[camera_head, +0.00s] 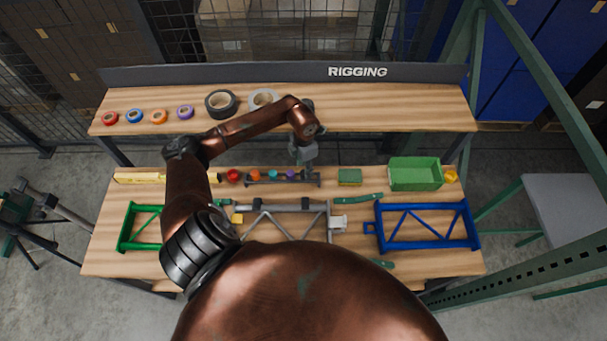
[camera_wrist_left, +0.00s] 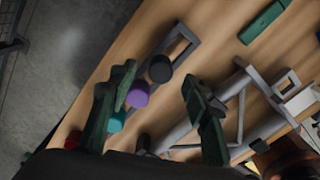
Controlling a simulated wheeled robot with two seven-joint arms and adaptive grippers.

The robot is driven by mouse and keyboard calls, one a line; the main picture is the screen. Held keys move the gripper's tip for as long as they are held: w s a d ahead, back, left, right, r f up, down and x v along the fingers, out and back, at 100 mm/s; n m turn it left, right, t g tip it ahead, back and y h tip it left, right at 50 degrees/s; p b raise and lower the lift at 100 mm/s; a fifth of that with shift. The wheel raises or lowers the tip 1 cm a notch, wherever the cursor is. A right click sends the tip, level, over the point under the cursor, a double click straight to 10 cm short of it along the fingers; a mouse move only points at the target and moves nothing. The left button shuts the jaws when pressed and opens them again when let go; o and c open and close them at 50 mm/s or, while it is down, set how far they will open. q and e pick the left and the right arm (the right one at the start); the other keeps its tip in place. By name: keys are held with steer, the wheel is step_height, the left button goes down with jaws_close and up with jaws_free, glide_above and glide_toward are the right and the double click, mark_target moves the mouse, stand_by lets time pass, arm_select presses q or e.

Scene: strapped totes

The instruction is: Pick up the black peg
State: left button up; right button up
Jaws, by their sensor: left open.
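The black peg (camera_wrist_left: 160,68) stands in a grey rack (camera_wrist_left: 183,42) at the end of a row of coloured pegs. In the left wrist view it lies between the tips of my left gripper (camera_wrist_left: 160,77), just beyond them, with no visible contact. The purple peg (camera_wrist_left: 138,95) is beside it, close to one finger. In the head view my left gripper (camera_head: 305,158) hangs above the right end of the rack (camera_head: 262,183) and is open and empty. The black peg is hard to make out there, close under the gripper. My right gripper is not in view.
Teal (camera_head: 272,174), orange (camera_head: 255,174) and red (camera_head: 233,175) pegs fill the rack's left side. A green bin (camera_head: 415,174) and a green block (camera_head: 350,177) stand to the right. Grey (camera_head: 280,208) and blue (camera_head: 428,205) frames lie in front. Tape rolls sit on the upper shelf.

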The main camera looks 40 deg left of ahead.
arm_select(q)
steer(key=shift+s+f, duration=0.1)
steer(key=shift+f, duration=1.25)
steer(key=shift+c, duration=0.3)
jaws_close()
